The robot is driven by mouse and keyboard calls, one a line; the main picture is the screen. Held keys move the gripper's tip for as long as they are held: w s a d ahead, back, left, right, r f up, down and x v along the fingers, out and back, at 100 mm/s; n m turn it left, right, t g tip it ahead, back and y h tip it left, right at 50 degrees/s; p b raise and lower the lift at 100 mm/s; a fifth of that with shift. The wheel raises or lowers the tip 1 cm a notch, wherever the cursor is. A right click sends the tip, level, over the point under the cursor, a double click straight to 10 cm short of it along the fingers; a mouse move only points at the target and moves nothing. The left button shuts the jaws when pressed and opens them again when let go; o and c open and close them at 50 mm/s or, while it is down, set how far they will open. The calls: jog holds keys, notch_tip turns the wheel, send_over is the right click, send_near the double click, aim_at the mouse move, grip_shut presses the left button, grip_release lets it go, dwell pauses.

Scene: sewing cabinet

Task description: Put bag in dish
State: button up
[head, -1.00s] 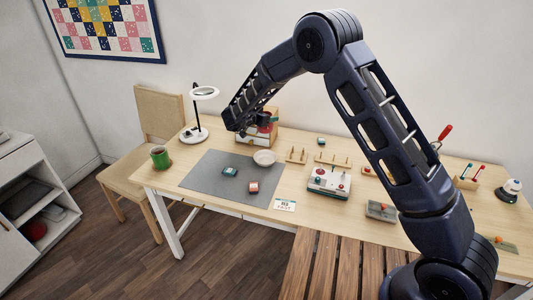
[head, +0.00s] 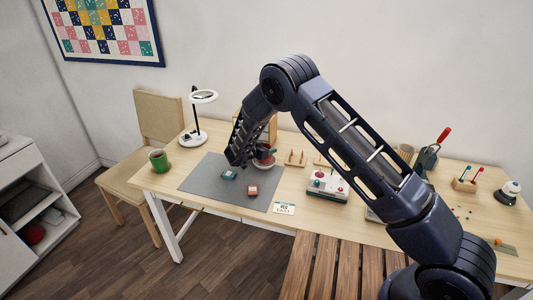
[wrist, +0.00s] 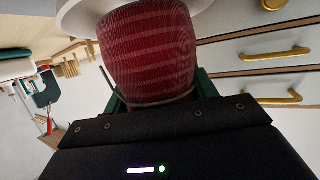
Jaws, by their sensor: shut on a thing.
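My gripper (head: 262,147) is shut on a red mesh bag (wrist: 150,48), which fills the middle of the wrist view, its tied neck between my green fingers. In the head view the bag (head: 266,155) is a small dark red shape under my gripper, at the dish. The pale round dish (head: 263,166) stands at the far right part of the grey mat, partly hidden by the bag and gripper. Its white rim (wrist: 75,18) shows behind the bag in the wrist view. I cannot tell whether the bag touches the dish.
A teal box (head: 229,175) and a red-and-white box (head: 252,190) lie on the grey mat (head: 205,182). A small drawer cabinet (wrist: 265,55) with brass handles stands behind my gripper.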

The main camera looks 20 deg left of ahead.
jog(key=shift+f, duration=1.15)
jog(key=shift+f, duration=0.1)
jog(key=o, duration=1)
